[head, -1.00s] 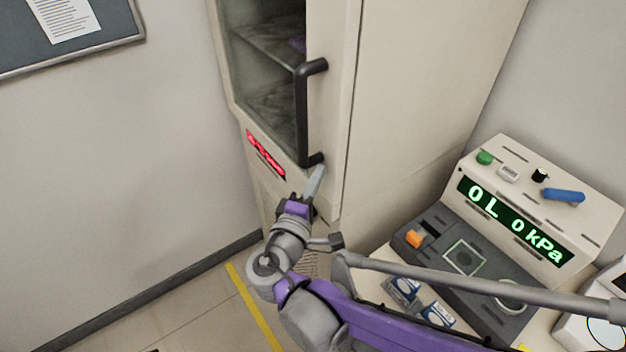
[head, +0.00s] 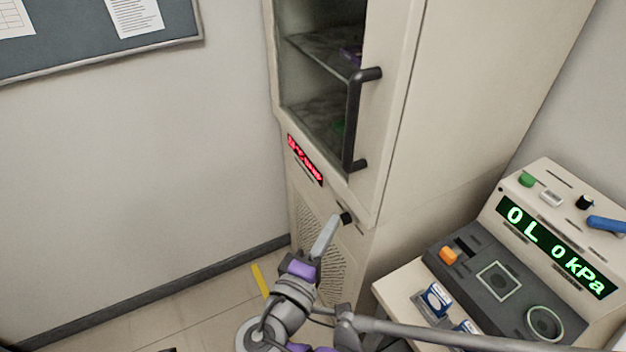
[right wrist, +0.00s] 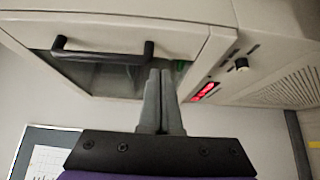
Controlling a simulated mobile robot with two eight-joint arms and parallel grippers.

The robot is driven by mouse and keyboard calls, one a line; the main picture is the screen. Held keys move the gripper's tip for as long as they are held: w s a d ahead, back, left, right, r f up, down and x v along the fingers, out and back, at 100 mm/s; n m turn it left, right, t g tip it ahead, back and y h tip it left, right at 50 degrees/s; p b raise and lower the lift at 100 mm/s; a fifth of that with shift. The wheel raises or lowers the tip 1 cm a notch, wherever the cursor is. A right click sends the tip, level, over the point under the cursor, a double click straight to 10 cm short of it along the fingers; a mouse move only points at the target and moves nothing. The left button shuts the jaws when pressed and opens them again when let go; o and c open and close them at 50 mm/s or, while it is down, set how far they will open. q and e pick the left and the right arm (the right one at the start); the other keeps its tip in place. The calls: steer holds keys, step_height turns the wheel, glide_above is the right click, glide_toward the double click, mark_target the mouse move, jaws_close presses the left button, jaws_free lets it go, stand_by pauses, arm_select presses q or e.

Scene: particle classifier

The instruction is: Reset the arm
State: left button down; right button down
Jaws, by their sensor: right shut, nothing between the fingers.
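My right gripper (head: 327,236) is shut and empty in the head view, in front of the lower part of a tall cabinet (head: 440,110). It is below the black door handle (head: 352,125) and apart from it. In the right wrist view its two fingers (right wrist: 161,100) are together with nothing between them, and the handle (right wrist: 100,55) shows beyond them to the left. My left gripper is not in view.
The cabinet has a glass door, a red display (head: 304,160) and a black knob (head: 347,217). A console (head: 530,270) reading "0 L 0 kPa" stands at right. A notice board (head: 90,35) hangs on the wall. Space left of the cabinet is clear.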

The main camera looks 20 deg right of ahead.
steer(key=s+d+f+m+g+y, duration=0.35)
steer(key=d+f+g, duration=0.4)
steer(key=f, duration=0.45)
steer(key=s+a+f+m+y+p, duration=0.1)
steer(key=s+a+f+m+y, duration=0.2)
steer(key=y, duration=0.5)
steer(key=s+f+m, duration=0.1)
steer(key=s+m, duration=0.1)
steer(key=m, duration=0.1)
steer(key=shift+s+a+f+p, duration=0.25)
steer(key=shift+a+f+p, duration=0.1)
steer(key=shift+f+p, duration=0.05)
steer(key=shift+g+y, duration=0.25)
stand_by(0.4)
